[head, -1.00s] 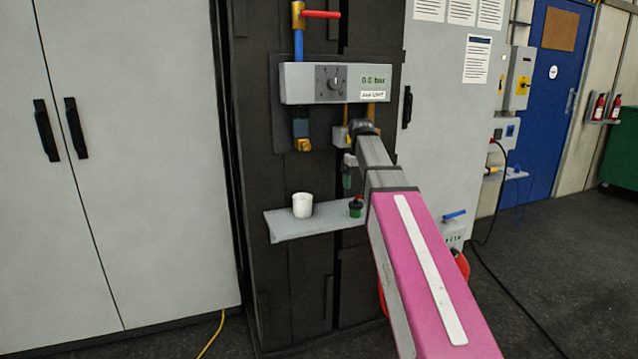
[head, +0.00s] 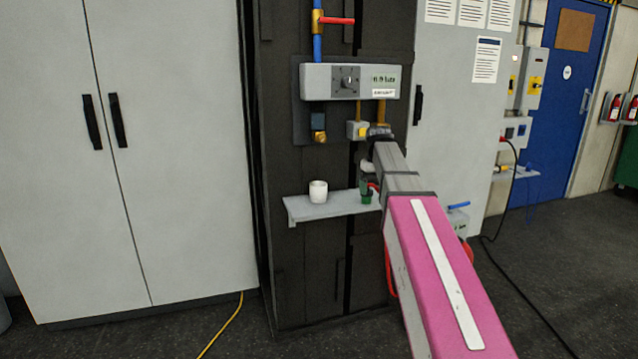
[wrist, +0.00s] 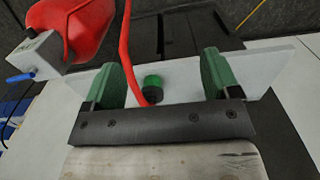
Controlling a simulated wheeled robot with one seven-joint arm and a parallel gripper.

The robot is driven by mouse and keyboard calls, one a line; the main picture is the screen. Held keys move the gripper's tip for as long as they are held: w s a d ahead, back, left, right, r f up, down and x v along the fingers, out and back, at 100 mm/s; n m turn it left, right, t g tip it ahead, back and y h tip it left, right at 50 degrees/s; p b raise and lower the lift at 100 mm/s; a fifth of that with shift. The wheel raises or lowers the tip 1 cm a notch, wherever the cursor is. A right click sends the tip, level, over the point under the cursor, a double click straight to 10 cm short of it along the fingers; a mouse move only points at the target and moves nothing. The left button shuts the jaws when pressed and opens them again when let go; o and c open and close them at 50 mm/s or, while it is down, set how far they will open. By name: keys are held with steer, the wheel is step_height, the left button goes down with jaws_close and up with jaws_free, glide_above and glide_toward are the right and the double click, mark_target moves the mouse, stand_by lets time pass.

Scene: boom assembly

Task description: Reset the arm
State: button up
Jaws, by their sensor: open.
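My pink and grey arm (head: 436,265) reaches up toward the dark column, its end just in front of the panel and shelf. My gripper (wrist: 161,62) has two green fingers, set wide apart, in the wrist view. A small dark-topped green piece (wrist: 152,88) shows between the fingers, against the pale shelf (wrist: 262,62); nothing is gripped.
A white cup (head: 318,191) stands on the shelf. Above are a grey panel (head: 325,82) with a dial and brass fittings (head: 319,136). A red hose (wrist: 126,50) and a red container (wrist: 82,22) show close by in the wrist view. Dark floor lies to the right.

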steer(key=s+f+m, duration=0.1)
steer(key=s+f, duration=0.6)
steer(key=f, duration=0.5)
steer(key=s+f+m, duration=0.1)
steer(key=s+f, duration=0.6)
steer(key=f, duration=0.4)
steer(key=s+f+m, duration=0.1)
steer(key=s+f, duration=0.6)
steer(key=f, duration=0.5)
steer(key=shift+f, duration=0.35)
